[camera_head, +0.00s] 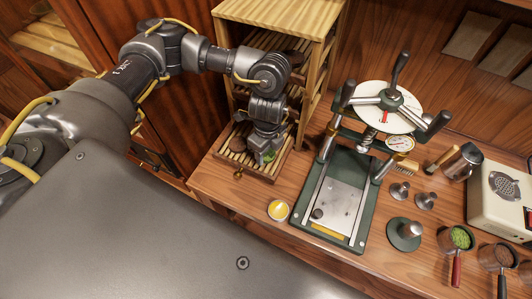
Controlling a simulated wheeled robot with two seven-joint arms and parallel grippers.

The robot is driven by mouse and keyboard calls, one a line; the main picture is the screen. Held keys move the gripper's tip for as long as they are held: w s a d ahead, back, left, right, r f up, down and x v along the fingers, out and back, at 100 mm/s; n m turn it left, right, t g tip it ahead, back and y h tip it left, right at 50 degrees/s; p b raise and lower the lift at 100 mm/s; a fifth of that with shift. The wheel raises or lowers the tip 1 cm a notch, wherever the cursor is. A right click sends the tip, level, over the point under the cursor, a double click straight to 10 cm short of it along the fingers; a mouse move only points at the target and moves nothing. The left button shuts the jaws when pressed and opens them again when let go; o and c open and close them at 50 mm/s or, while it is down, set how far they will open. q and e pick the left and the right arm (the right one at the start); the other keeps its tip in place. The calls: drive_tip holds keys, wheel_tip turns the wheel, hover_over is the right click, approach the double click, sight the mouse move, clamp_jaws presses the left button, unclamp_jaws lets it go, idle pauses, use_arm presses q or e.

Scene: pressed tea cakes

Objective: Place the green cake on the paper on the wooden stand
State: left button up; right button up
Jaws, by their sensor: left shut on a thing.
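The wooden stand (264,10) is a pale slatted rack left of centre at the back, with several levels. Its lowest slatted tray (235,161) sticks out toward me. My left gripper (265,154) points down over this tray and is shut on the green cake (269,157), of which only a small green part shows. I cannot tell whether the cake touches the tray. A dark brown cake (238,144) sits on the tray just left of the gripper. The paper cannot be made out; the gripper may hide it. My right gripper is not in view.
A green press (328,233) with lever handles stands right of the stand. A small yellow-topped dish (278,210) is in front of the tray. Metal weights (405,234), handled cups (459,239) and a cream machine (503,195) crowd the right side.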

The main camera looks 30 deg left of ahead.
use_arm(q)
drive_tip(key=shift+c, duration=1.1)
